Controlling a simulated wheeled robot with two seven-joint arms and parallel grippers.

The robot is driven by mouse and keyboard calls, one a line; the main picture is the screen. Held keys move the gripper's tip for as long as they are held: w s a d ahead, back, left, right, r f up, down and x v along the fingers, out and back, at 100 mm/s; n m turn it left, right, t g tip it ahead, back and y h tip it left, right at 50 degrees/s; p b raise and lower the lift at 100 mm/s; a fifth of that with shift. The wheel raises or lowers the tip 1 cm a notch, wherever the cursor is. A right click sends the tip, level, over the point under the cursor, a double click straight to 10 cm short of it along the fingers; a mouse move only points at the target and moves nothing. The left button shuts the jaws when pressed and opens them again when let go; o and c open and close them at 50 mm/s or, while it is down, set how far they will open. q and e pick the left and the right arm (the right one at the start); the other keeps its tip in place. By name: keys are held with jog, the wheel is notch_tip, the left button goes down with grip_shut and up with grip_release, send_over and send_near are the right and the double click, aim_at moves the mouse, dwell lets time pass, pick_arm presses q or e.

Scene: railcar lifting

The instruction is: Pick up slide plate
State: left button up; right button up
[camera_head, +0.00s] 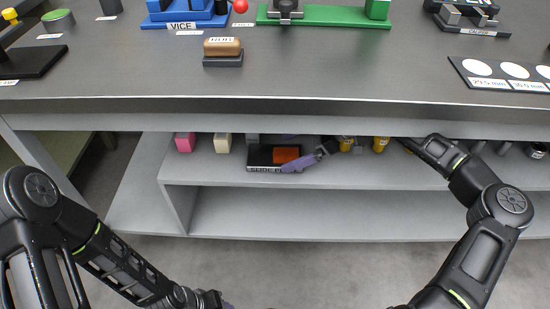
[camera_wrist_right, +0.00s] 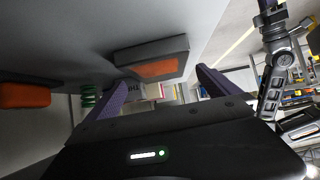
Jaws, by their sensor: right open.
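The slide plate (camera_head: 257,157) is a dark, flat piece with an orange block-like part (camera_head: 286,155) and a white label at its front edge. It lies on the upper shelf below the table. My right gripper (camera_head: 306,155) is at its right end, with a purple finger overlapping it in the head view. In the right wrist view, the purple fingers (camera_wrist_right: 160,82) are spread apart, and a grey piece with an orange face (camera_wrist_right: 150,62) shows between and beyond them. I cannot tell whether they touch. My left gripper (camera_head: 226,304) is mostly cut off at the bottom edge.
The table (camera_head: 130,85) overhangs the shelf (camera_head: 340,176) closely above my right gripper. A pink block (camera_head: 185,143) and a cream block (camera_head: 223,143) stand left of the plate. Yellow containers (camera_head: 380,144) stand to the right. The lower shelf (camera_head: 300,211) is clear.

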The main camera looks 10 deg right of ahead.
aim_at(277, 155)
jog(key=x, duration=0.4)
jog(key=shift+b, duration=0.4)
jog(key=shift+c, duration=0.2)
jog(key=c, duration=1.6)
jog(key=shift+r, duration=0.25)
jog(key=shift+r+p, duration=0.35)
jog(key=shift+r, duration=0.2)
notch_tip(277, 155, up, 2)
jog(key=shift+r+p, duration=0.2)
jog(key=shift+p, duration=0.2)
jog(key=s+a+p, duration=0.2)
jog(key=s+a, duration=0.2)
jog(key=s, duration=1.3)
jog(key=shift+s+a+f+p, duration=0.2)
jog(key=shift+p, duration=0.1)
